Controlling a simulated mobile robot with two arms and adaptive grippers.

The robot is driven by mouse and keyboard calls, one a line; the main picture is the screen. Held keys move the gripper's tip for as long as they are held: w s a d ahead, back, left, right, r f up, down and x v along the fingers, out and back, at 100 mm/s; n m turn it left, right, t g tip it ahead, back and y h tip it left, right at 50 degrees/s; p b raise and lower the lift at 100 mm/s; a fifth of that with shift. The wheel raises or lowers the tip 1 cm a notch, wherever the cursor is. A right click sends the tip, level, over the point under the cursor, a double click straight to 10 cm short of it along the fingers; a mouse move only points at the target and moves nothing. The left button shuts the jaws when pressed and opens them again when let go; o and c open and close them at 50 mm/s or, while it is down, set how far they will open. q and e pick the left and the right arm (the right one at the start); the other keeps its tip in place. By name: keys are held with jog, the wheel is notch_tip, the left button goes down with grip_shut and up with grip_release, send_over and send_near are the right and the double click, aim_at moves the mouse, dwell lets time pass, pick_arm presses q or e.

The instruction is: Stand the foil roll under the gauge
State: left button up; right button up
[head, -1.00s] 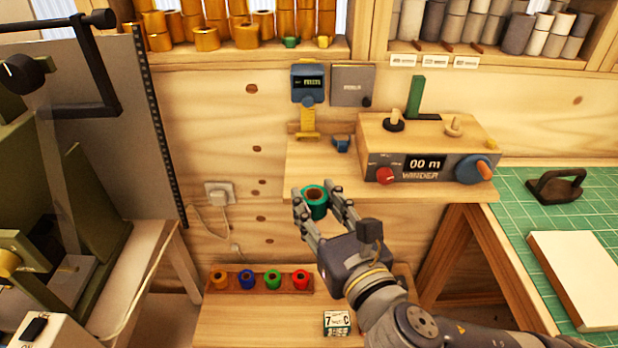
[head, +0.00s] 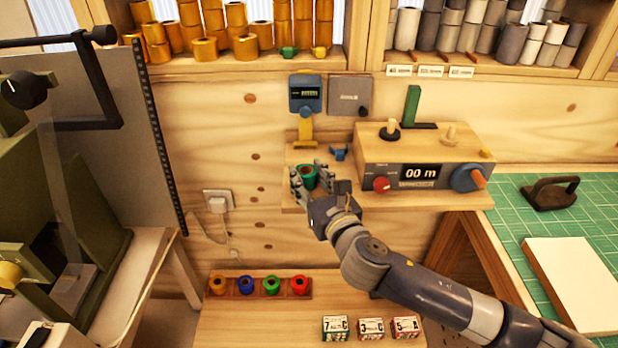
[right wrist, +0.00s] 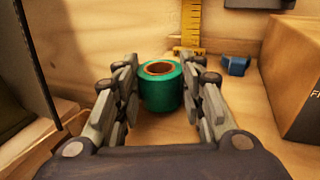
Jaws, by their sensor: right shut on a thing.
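The green foil roll (head: 308,175) stands upright between the fingers of my right gripper (head: 312,180), which is shut on it. The right wrist view shows the roll (right wrist: 160,88) between the two sets of fingers, its brown core facing up. The roll is at the left part of the wooden shelf, in front of the gauge (head: 306,94). The gauge is a blue box with a small display and a yellow scale (head: 305,130) below it. The scale (right wrist: 192,25) is just behind the roll in the right wrist view. I cannot tell whether the roll touches the shelf. My left gripper is not in view.
A small blue piece (head: 339,152) sits right of the scale. The wooden counter box (head: 425,155) reading "00 m" stands further right on the shelf. Below, a rack (head: 259,288) holds several coloured rolls, with small boxes (head: 371,328) to its right.

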jog(key=shift+f, duration=0.25)
jog(key=shift+f, duration=0.1)
jog(key=o, duration=1.1)
jog(key=shift+r, duration=0.25)
jog(key=shift+p+v, duration=1.65)
jog(key=shift+v, duration=4.4)
jog(key=shift+a, duration=0.1)
